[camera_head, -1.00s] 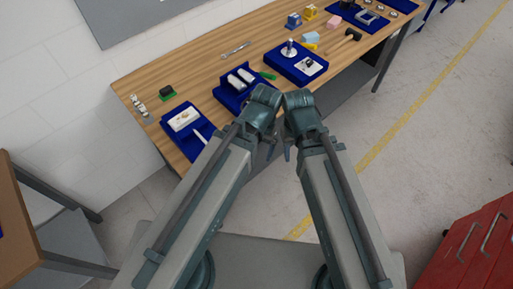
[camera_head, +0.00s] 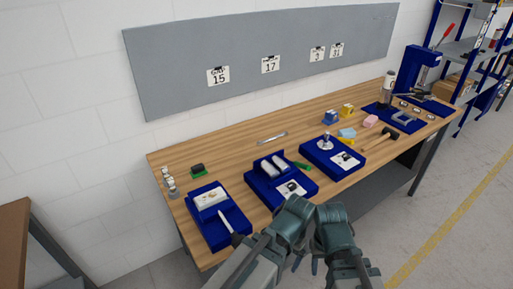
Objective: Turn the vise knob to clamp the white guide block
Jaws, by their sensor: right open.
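A white block (camera_head: 209,197) lies on the left blue tray (camera_head: 225,238), beside a light-handled tool (camera_head: 227,224). The middle blue holder (camera_head: 262,192) has two whitish pieces (camera_head: 272,166) between blue walls. I cannot tell for sure which of these is the guide block. A silvery knob-like part (camera_head: 325,142) stands upright on the right blue tray (camera_head: 345,172). My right gripper (camera_head: 316,263) is open at the bottom, in front of the bench and apart from all parts. My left gripper (camera_head: 297,262) is beside it, mostly hidden by its own wrist.
The wooden bench (camera_head: 240,153) also holds a wrench (camera_head: 272,138), a hammer (camera_head: 385,137), small coloured blocks and a blue press (camera_head: 420,68) at the far right. A grey board (camera_head: 240,60) hangs behind. Another table (camera_head: 14,240) stands at left. The floor at right is clear.

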